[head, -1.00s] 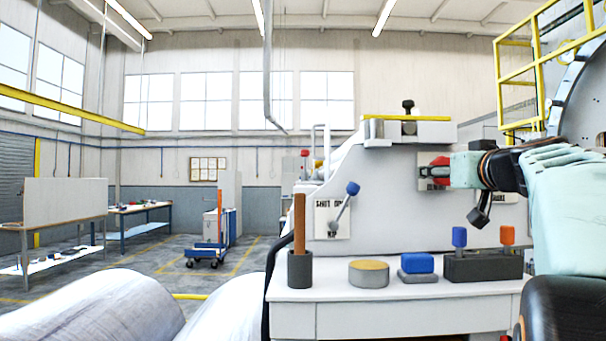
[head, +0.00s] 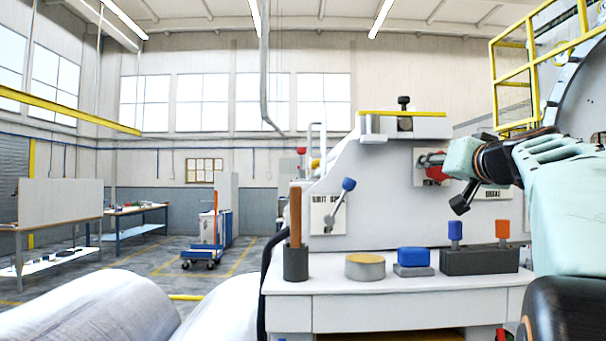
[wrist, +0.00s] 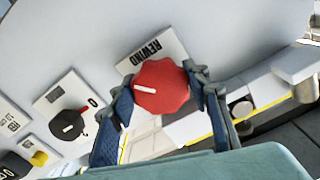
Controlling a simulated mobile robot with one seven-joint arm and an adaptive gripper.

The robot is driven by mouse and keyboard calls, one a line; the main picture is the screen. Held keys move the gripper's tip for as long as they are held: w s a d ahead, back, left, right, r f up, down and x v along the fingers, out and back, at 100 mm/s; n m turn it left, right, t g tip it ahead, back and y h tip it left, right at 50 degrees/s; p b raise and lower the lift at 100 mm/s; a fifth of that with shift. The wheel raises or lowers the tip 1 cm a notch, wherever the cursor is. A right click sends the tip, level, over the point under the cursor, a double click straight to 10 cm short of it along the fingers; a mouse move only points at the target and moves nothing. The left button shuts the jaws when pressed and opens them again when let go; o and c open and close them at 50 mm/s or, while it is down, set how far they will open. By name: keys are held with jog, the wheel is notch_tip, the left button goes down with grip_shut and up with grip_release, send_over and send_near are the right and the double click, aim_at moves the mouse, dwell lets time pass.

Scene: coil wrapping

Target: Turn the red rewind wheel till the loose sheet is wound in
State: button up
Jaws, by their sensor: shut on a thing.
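The red rewind wheel (wrist: 162,88) is a lobed red knob with a white line, beside a plate reading REWIND in the wrist view. In the head view the wheel (head: 436,176) shows partly on the pale machine face. My gripper (wrist: 160,95) has one blue-padded finger on each side of the wheel and is shut on it. In the head view my gripper (head: 432,162) reaches in from the right. The white line points left in the wrist view. I cannot make out a separate loose sheet; large pale rolls (head: 95,312) lie at lower left.
A black knob (wrist: 68,124) and a yellow knob (wrist: 39,158) sit left of the wheel in the wrist view. A blue-tipped lever (head: 341,202) stands on the panel. Below are a bench (head: 400,294), a blue block (head: 413,256) and a dark holder (head: 480,262).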

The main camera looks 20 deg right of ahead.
jog(key=m, duration=0.4)
jog(key=shift+a+r+m, duration=0.1)
jog(key=shift+m, duration=0.2)
jog(key=m, duration=0.5)
jog(key=shift+r, duration=0.15)
jog(key=m+p, duration=0.2)
jog(key=m, duration=0.4)
jog(key=shift+r, duration=0.15)
jog(key=shift+m+p, duration=0.8)
jog(key=shift+m, duration=1.4)
jog(key=o, duration=1.2)
jog(key=shift+f, duration=0.2)
